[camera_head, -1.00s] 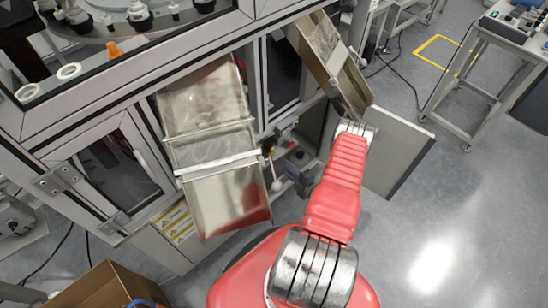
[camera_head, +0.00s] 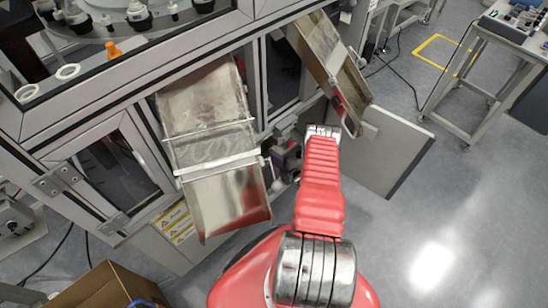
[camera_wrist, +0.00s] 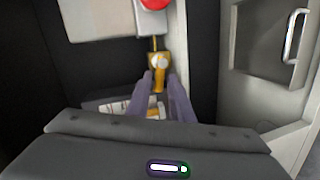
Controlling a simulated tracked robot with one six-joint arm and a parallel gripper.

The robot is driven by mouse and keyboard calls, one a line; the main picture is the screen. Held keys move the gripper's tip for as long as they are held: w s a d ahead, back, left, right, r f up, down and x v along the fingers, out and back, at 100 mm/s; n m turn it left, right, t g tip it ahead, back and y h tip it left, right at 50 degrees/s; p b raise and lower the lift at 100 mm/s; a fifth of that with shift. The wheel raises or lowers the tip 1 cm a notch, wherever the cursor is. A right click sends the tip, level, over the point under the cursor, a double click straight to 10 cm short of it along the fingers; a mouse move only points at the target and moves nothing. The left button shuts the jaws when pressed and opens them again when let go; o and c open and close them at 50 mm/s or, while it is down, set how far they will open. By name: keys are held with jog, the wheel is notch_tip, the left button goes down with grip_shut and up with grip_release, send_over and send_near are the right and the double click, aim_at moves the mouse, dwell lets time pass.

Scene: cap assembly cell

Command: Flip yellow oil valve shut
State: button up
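The yellow oil valve (camera_wrist: 158,62) shows in the wrist view inside a cabinet, below a white box with a red round part. Its yellow handle hangs down from a pale round centre. My gripper (camera_wrist: 163,80) is open, its two purple-grey fingers standing apart. The lower part of the handle shows in the gap between the fingertips; I cannot tell whether they touch it. In the head view my red arm reaches to the open cabinet under the machine, and the valve cannot be made out there.
A cabinet door (camera_head: 385,150) stands open to the right of my arm. Metal chutes (camera_head: 222,155) (camera_head: 330,60) hang on both sides above the opening.

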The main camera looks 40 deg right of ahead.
jog(key=shift+c, duration=0.6)
grip_shut()
jog(key=shift+s+d+r+m+y, duration=0.2)
jog(key=shift+d+m+y, duration=0.5)
jog(key=shift+m, duration=1.25)
jog(key=shift+w+d+r+m+y, duration=0.15)
jog(key=shift+d+r+m+y, duration=0.2)
jog(key=shift+m+y, duration=1.15)
jog(key=shift+s+d+r+m+y, duration=0.1)
jog(key=shift+d+r+m+y, duration=0.35)
jog(key=shift+m, duration=2)
jog(key=shift+d+f, duration=0.2)
jog(key=shift+f, duration=0.05)
